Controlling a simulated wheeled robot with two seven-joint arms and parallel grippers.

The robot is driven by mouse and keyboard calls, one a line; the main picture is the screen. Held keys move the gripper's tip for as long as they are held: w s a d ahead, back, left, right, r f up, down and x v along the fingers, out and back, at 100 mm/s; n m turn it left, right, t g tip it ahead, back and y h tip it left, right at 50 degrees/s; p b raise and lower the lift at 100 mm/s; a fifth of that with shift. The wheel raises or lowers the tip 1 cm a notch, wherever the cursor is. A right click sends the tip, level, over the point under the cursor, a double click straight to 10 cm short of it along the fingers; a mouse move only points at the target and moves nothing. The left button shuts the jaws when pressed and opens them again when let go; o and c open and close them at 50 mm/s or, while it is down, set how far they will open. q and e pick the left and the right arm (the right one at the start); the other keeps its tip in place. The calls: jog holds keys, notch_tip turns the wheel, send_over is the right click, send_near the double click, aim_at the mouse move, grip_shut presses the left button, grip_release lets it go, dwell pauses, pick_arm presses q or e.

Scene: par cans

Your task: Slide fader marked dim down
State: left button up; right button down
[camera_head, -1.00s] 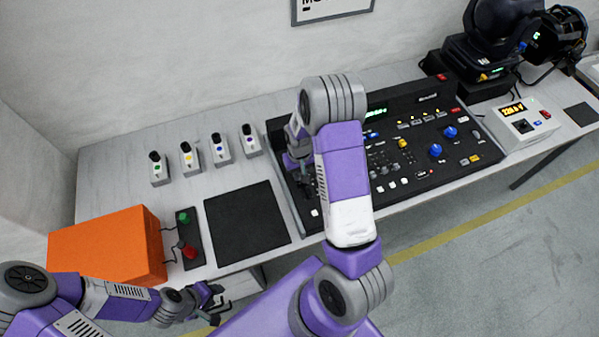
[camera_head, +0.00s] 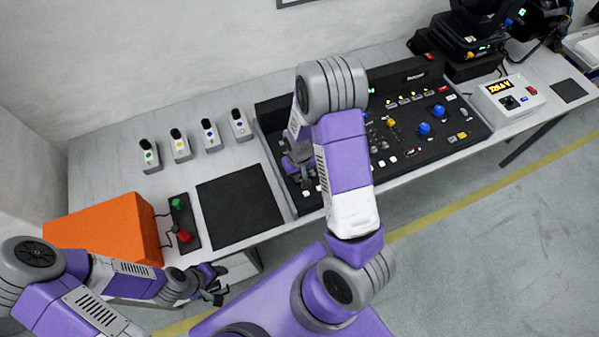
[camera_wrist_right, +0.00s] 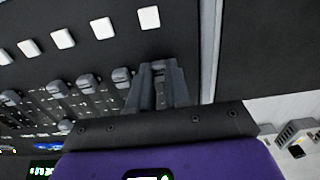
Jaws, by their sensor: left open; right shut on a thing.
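The black control console (camera_head: 285,108) lies on the table, with its fader area partly hidden behind my right arm in the head view. My right gripper (camera_head: 305,178) points down at the console's left end. In the right wrist view my right gripper (camera_wrist_right: 165,72) is shut on a fader knob at the end of the fader row, mostly hidden between the fingers. The neighbouring fader (camera_wrist_right: 122,78) stands beside it, with several more further left. White square buttons (camera_wrist_right: 149,18) line up near the row. The dim marking is not readable. My left gripper (camera_head: 213,287) is open and empty near the table's front edge.
A black mat (camera_head: 240,207) lies left of the console. An orange box (camera_head: 105,235) and a box with a red button (camera_head: 184,237) stand further left. Several small switch units (camera_head: 180,145) stand behind. A white power unit (camera_head: 510,100) is at the right.

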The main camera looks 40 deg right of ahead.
jog(key=c, duration=1)
grip_release()
jog(key=shift+s, duration=0.1)
jog(key=shift+c, duration=0.2)
notch_tip(320, 180, up, 8)
jog(key=shift+f+p, duration=0.25)
jog(key=shift+p, duration=0.4)
